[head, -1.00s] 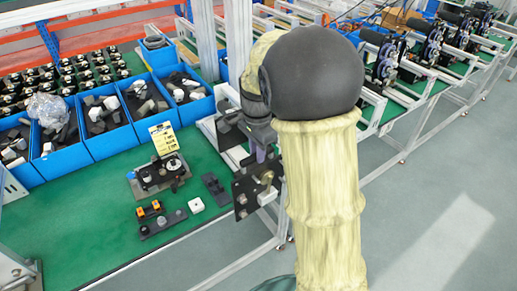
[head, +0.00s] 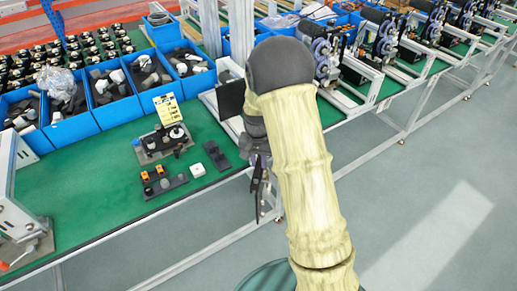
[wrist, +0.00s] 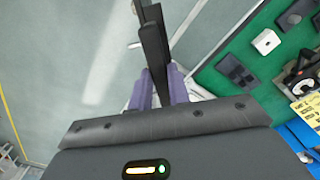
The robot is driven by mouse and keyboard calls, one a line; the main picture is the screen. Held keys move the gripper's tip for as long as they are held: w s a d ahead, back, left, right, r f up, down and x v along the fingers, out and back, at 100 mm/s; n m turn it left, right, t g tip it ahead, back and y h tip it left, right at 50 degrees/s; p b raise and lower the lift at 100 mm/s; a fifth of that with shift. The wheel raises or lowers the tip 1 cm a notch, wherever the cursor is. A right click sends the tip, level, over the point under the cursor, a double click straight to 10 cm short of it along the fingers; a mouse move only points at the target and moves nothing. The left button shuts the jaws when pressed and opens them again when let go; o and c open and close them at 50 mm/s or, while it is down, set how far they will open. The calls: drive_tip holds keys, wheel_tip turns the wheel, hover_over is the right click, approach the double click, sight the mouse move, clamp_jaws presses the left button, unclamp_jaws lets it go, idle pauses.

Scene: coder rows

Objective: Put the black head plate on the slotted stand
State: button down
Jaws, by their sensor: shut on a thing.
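My gripper (wrist: 162,88) is shut on the black head plate (wrist: 152,42), which stands edge-on between the purple fingers in the wrist view. In the head view the plate (head: 263,194) hangs below my wrist, just off the bench's front edge and over the floor side. My arm hides part of the gripper there. A small dark piece that looks like the slotted stand (head: 216,156) lies on the green bench, left of the plate and apart from it. It also shows at the right of the wrist view (wrist: 237,72).
A white block (head: 198,170), a dark fixture with orange parts (head: 163,183) and a black device with a yellow card (head: 166,138) sit left of the stand. Blue bins (head: 110,108) line the back. The green bench top (head: 105,205) is clear at front left.

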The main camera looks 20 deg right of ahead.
wheel_tip(320, 180, down, 10)
drive_tip(key=n, duration=0.5)
drive_tip(key=shift+b, duration=0.3)
drive_tip(key=shift+a, duration=0.2)
